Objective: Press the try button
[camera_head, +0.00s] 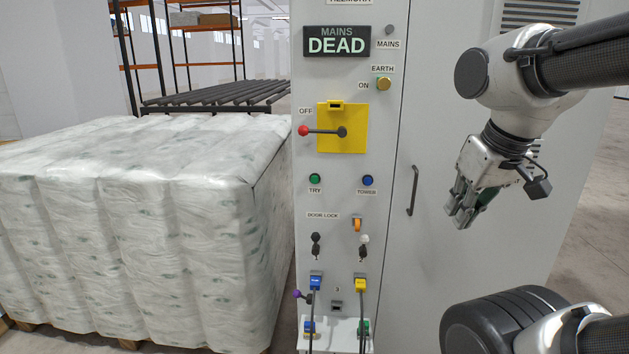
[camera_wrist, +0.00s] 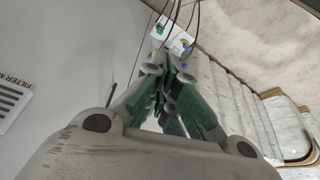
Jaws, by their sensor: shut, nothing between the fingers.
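The try button is a small round green button (camera_head: 315,179) on the grey cabinet front, with the label TRY under it. A blue button (camera_head: 368,180) labelled TOWER is to its right. My gripper (camera_head: 461,217) is shut and empty, in front of the cabinet door, to the right of the try button and a little lower, apart from it. In the wrist view its green-padded fingers (camera_wrist: 172,118) fill the middle. I cannot make out the try button in the wrist view.
A red-knobbed lever (camera_head: 304,131) on a yellow plate (camera_head: 355,113) points to OFF, above the buttons. The sign (camera_head: 337,41) reads MAINS DEAD. Blue (camera_head: 316,282) and yellow (camera_head: 361,285) plugs with cables are below. A door handle (camera_head: 412,190) sticks out. Wrapped bales (camera_head: 130,220) stand left.

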